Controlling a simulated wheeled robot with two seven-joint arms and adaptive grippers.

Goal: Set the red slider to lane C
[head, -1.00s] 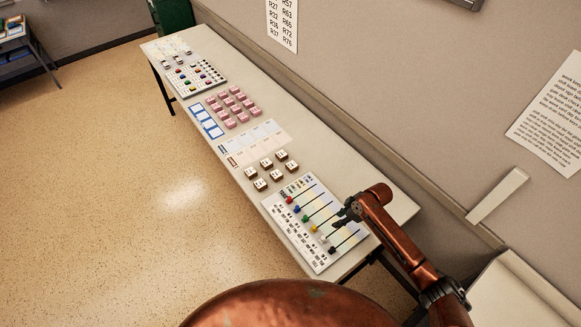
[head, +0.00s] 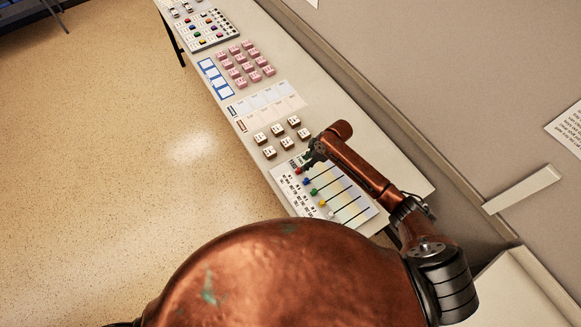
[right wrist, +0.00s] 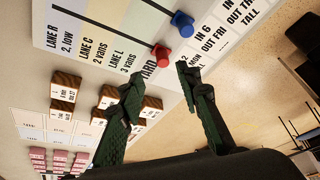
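The slider board (head: 355,209) lies at the near end of the long table. Its red slider (head: 298,170) is at the left end of its track, the one closest to the brown blocks. In the right wrist view the red slider (right wrist: 161,55) is beside the label YARD; the labels LANE L, LANE C (right wrist: 92,52) and LANE R run away to the left. My right gripper (head: 306,160) is just over that end of the board. In the wrist view its fingers (right wrist: 152,82) are apart and empty, with the red slider just beyond the tips. My left gripper is not seen.
A blue slider (right wrist: 182,20) sits close beside the red one; green (head: 314,191), yellow and white sliders follow. Several brown blocks (head: 277,130) stand next to the board, near my right gripper. Pink blocks (head: 240,66) and cards lie farther along. The wall borders the table's right side.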

